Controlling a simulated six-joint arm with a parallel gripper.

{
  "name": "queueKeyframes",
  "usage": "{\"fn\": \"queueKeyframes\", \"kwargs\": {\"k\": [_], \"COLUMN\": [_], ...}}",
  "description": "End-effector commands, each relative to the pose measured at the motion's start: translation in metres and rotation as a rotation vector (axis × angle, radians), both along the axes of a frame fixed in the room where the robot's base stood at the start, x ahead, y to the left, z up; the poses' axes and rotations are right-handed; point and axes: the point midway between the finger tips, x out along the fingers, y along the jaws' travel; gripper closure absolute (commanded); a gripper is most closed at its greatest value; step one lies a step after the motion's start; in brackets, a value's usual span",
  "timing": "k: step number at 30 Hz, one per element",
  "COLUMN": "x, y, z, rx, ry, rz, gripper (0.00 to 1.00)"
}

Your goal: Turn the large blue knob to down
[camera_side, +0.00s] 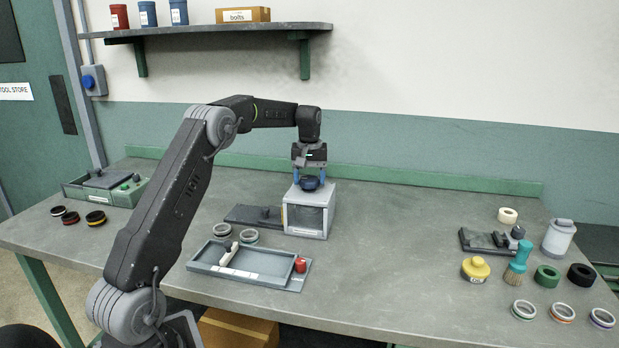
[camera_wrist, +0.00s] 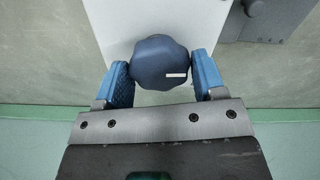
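The large blue knob (camera_side: 311,184) sits on top of a light grey box (camera_side: 308,221) near the middle of the bench. In the wrist view the knob (camera_wrist: 158,62) is dark blue with a lobed rim, and a short white mark lies on its right half, pointing right. My gripper (camera_side: 310,178) is right above the box and points down. In the wrist view its two blue fingers (camera_wrist: 162,78) stand on the left and right of the knob, very close to its rim. I cannot tell whether they press on it.
A dark plate with a small knob (camera_side: 254,214) lies left of the box. A shallow grey tray (camera_side: 212,268) and a red knob (camera_side: 300,265) are in front. Rings, a brush (camera_side: 518,262) and a yellow container (camera_side: 476,268) stand at the right.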

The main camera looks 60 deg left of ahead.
Motion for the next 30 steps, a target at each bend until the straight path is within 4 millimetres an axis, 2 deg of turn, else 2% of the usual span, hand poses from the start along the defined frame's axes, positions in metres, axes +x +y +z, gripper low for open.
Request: {"fn": "queueKeyframes", "kwargs": {"k": [1, 9, 21, 22, 30], "x": [0.0, -0.0001, 0.0003, 0.0003, 0.0004], "y": [0.0, 0.0001, 0.0001, 0.0001, 0.0001], "z": [0.0002, 0.0004, 0.0008, 0.0008, 0.0006], "rx": [0.0, 0.0, 0.001, 0.001, 0.0], "ry": [0.0, 0.0, 0.001, 0.001, 0.0], "rz": [0.0, 0.0, -0.059, -0.058, -0.058], "gripper": [0.41, 0.65, 0.65, 0.4, 0.16]}}
